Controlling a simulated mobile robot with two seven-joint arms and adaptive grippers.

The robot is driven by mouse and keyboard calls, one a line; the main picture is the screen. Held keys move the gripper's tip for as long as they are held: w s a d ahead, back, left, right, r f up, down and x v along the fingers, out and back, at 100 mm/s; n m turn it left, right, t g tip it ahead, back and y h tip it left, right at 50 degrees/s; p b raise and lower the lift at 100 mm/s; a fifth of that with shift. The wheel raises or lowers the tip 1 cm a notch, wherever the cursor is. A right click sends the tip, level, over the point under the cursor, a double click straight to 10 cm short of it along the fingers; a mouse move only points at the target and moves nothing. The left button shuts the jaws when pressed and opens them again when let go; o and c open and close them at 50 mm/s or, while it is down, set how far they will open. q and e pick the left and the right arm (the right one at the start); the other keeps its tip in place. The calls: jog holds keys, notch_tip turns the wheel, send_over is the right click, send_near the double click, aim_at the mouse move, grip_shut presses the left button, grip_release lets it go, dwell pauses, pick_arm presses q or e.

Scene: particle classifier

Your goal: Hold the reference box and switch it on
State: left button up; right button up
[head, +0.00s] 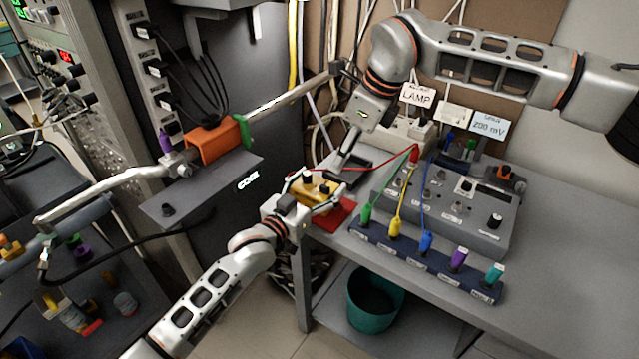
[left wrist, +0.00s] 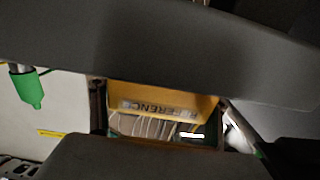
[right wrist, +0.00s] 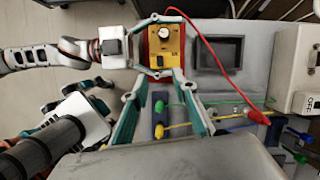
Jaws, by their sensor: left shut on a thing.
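The yellow reference box (head: 318,190) is at the bench's near left corner, at the red mat (head: 341,216). I cannot tell whether it touches the mat. My left gripper (head: 290,203) is shut on the box from the left. In the left wrist view, the box (left wrist: 170,100) with its REFERENCE lettering sits between the dark fingers. The right wrist view shows a round dial and a small dark control on the top of the box (right wrist: 155,49). My right gripper (right wrist: 163,88) is open and empty, its fingertips apart near the box. The state of the switch is too small to read.
A grey panel box (head: 455,215) and a rail of coloured plugs (head: 415,259) stand right of the box. A red lead (head: 375,170) passes close by. A dark tray (right wrist: 218,54) lies beside the box. A teal bin (head: 375,300) stands below the bench.

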grip_shut()
jog(key=s+a+m+t+h, duration=0.1)
jog(key=s+a+m+h, duration=0.1)
jog(key=m, duration=0.8)
jog(key=s+a+m+h, duration=0.1)
jog(key=a+m+h, duration=0.3)
jog(key=m, duration=0.5)
jog(key=shift+s+a+r+m+t, duration=0.2)
jog(key=shift+s+a+m+t, duration=0.2)
jog(key=shift+a, duration=0.3)
